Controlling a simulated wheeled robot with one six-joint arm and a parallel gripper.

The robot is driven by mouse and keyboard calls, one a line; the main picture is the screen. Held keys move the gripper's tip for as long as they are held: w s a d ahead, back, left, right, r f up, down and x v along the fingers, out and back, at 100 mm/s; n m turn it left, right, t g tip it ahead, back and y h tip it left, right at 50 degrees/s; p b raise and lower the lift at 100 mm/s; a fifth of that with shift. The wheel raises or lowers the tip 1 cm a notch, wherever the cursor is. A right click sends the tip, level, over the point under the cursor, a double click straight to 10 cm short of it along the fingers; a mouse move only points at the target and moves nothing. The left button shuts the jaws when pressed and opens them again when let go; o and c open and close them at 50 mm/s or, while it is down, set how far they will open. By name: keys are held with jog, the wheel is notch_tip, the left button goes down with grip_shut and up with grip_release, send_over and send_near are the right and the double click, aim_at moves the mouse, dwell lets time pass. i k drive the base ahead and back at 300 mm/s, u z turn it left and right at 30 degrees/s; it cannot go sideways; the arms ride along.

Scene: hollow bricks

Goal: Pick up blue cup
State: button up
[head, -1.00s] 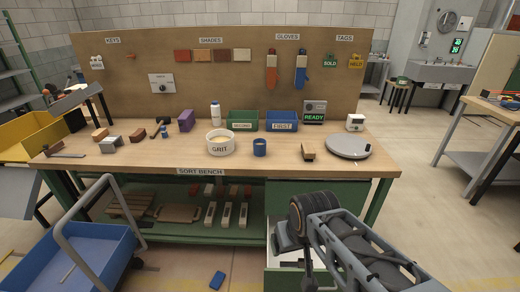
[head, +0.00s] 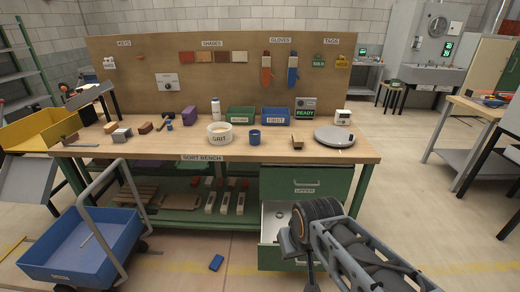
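The blue cup (head: 254,137) stands upright on the wooden top of the sort bench (head: 200,154), near its front edge. It is to the right of the white grit bowl (head: 219,139) and in front of the blue bin marked FIRST (head: 275,116). A dark opening shows at its top. My arm reaches in from the lower right, its dark joint below the bench top and well short of the cup.
An open lower drawer (head: 268,258) juts out below the closed upper drawer (head: 305,181). A blue cart (head: 75,250) stands at left. A blue block (head: 216,262) lies on the floor. A round grey plate (head: 334,137) and small brown block (head: 304,141) are right of the cup.

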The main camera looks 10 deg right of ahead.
aim_at(255, 138)
jog(key=z, duration=0.1)
jog(key=k, duration=0.5)
jog(key=u, duration=1.25)
jog(key=i, duration=1.9)
jog(key=z, duration=0.7)
jog(key=i, duration=0.65)
jog(key=z, duration=1.2)
jog(key=i, duration=0.25)
jog(key=z, duration=0.1)
